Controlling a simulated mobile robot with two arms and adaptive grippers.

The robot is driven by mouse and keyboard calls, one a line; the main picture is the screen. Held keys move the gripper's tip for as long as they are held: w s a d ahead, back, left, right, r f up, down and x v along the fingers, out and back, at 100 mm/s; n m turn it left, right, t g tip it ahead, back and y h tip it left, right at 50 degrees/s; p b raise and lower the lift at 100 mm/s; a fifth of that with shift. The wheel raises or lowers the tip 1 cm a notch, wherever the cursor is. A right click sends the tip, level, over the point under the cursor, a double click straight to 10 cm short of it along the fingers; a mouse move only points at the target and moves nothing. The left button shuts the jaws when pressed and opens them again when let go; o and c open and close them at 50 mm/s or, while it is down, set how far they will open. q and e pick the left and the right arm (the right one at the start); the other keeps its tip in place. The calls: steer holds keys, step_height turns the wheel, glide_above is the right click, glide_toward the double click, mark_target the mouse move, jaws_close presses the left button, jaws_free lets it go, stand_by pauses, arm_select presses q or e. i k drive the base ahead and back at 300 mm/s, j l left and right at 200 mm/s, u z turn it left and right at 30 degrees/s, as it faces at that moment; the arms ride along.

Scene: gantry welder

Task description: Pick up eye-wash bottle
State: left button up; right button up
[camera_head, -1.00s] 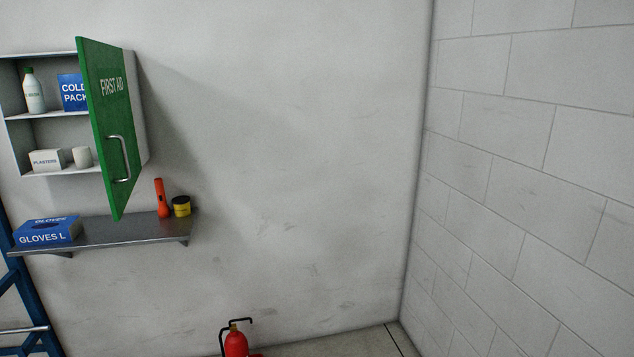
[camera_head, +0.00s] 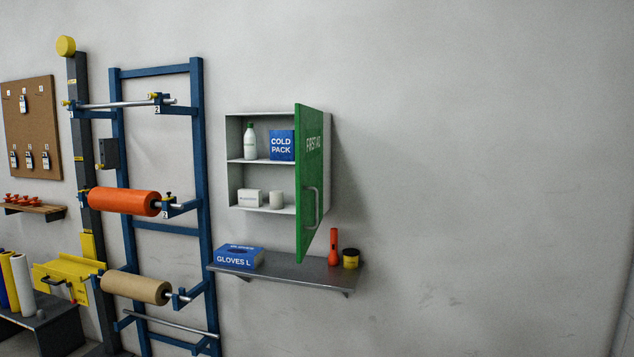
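The eye-wash bottle (camera_head: 251,143) is white with a green cap. It stands upright on the upper shelf of the white wall cabinet (camera_head: 234,182), at the left. The cabinet's green FIRST AID door (camera_head: 311,170) is open and sticks out at the cabinet's right side. A blue COLD PACK box (camera_head: 282,145) stands just right of the bottle. Neither of my grippers is in view.
Below the cabinet, a metal shelf (camera_head: 295,272) holds a blue glove box (camera_head: 238,257), an orange torch (camera_head: 334,247) and a yellow-and-black jar (camera_head: 351,258). A blue roll rack (camera_head: 204,200) stands left of the cabinet. The wall to the right is bare.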

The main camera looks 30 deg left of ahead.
mark_target(251, 139)
steer(key=u, duration=1.35)
steer(key=i+j, duration=0.45)
steer(key=j, duration=0.25)
steer(key=i+j+z, duration=0.1)
steer(key=i+j, duration=0.35)
steer(key=j, duration=0.25)
steer(key=i+j+z, duration=0.1)
steer(key=i+j, duration=0.15)
steer(key=j, duration=0.15)
steer(key=i+j, duration=0.2)
steer(key=j, duration=0.15)
steer(key=i+j, duration=0.2)
steer(key=j, duration=0.2)
steer(key=z, duration=0.05)
